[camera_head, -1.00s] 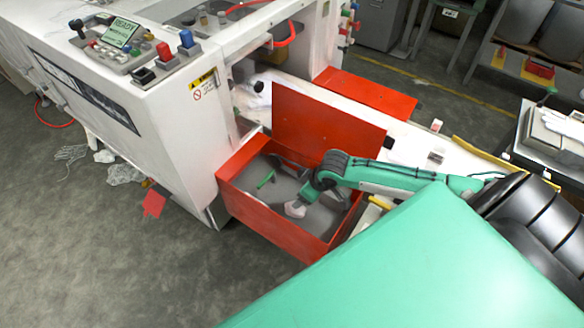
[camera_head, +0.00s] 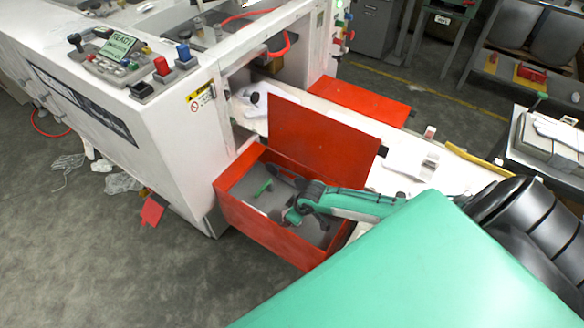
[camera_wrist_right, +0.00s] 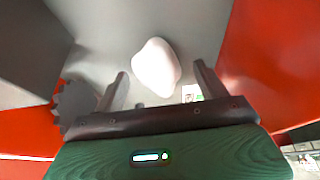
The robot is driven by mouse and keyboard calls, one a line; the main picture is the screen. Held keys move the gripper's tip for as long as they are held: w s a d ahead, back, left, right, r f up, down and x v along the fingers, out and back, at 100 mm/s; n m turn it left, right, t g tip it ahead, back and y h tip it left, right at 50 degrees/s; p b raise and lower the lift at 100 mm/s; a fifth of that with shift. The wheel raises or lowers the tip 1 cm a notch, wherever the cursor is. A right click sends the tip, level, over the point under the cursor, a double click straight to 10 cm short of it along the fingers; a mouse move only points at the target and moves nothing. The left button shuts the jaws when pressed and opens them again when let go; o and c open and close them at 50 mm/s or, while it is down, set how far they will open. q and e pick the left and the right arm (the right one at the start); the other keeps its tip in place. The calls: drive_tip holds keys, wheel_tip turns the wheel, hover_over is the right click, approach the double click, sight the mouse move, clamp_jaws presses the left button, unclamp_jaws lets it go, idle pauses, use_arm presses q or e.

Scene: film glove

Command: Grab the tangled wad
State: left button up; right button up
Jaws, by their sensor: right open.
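A smooth, pale rounded lump (camera_wrist_right: 156,67) lies in the red box in the right wrist view, between and just beyond my right gripper's fingertips. I cannot tell whether it is tangled, and the gripper seems to hide it in the head view. My right gripper (camera_head: 291,216) is inside the red box (camera_head: 262,229), low over its grey floor. In the right wrist view the same gripper (camera_wrist_right: 160,74) is open, one finger on each side of the lump, with nothing gripped. My left gripper is not in view.
A small green object (camera_head: 263,188) lies in the box. The raised red lid (camera_head: 318,139) stands behind it. A white machine (camera_head: 165,110) is at the left. Pale tangled strands (camera_head: 68,163) and a red tag (camera_head: 152,211) lie on the floor.

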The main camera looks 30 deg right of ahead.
drive_tip(key=c, duration=1.4)
drive_tip(key=shift+c, duration=0.4)
